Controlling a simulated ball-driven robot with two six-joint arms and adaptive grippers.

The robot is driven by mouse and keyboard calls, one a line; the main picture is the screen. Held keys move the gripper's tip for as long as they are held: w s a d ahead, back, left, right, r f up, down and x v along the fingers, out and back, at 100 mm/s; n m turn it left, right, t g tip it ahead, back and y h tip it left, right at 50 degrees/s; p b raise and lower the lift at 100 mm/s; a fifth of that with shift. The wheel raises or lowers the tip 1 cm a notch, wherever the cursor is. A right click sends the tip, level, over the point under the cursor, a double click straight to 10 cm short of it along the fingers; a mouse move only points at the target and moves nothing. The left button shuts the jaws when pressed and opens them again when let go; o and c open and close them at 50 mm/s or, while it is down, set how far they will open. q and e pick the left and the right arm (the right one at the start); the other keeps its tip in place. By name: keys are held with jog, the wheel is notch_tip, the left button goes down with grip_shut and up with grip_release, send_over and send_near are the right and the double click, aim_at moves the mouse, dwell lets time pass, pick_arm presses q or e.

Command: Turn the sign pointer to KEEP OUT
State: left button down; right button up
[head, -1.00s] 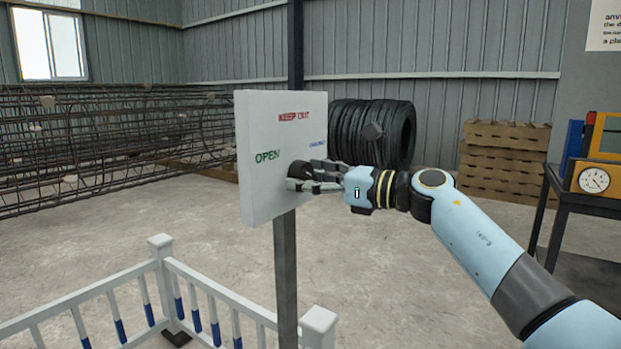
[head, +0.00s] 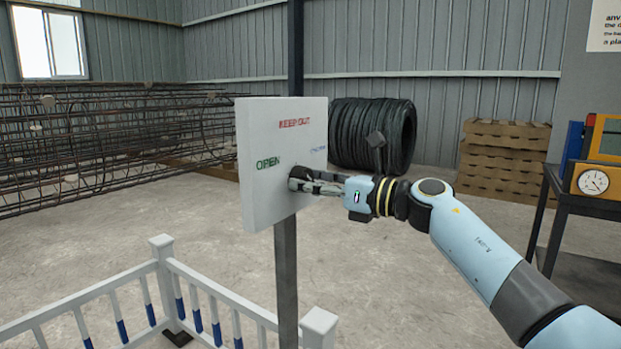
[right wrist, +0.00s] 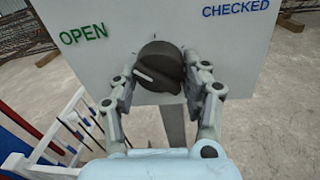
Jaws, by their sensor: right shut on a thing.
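The white sign board (head: 262,205) stands on a grey post, with red KEEP OUT at its top, green OPEN at left and blue CHECKED at right. Its dark round pointer knob (right wrist: 160,62) shows below and between OPEN and CHECKED in the right wrist view. A pale mark on the knob's ridge lies at its left, on the OPEN side. My right gripper (head: 302,182) is shut on the knob, one finger on each side; it also shows in the right wrist view (right wrist: 163,92). My left gripper is out of view.
A white and blue railing (head: 215,290) stands low in front, with a post near the sign's pole. A dark cart (head: 570,215) with a yellow gauge box stands at right.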

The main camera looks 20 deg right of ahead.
jog(key=m+p, duration=0.4)
jog(key=m, duration=0.1)
jog(key=shift+a+r+m, duration=0.1)
jog(key=shift+r+m, duration=0.1)
jog(key=shift+m, duration=0.1)
jog(key=shift+s+f+m+t+p, duration=0.15)
jog(key=shift+m+t+p, duration=0.25)
jog(key=shift+m+p, duration=1.35)
jog(key=shift+m+b, duration=0.35)
jog(key=shift+m, duration=0.1)
jog(key=o, duration=1.2)
jog(key=shift+c, duration=0.2)
jog(key=r+v, duration=0.1)
jog(key=v, duration=1)
jog(key=shift+s+d+f, duration=0.25)
jog(key=shift+s+f, duration=0.1)
jog(key=shift+f, duration=0.15)
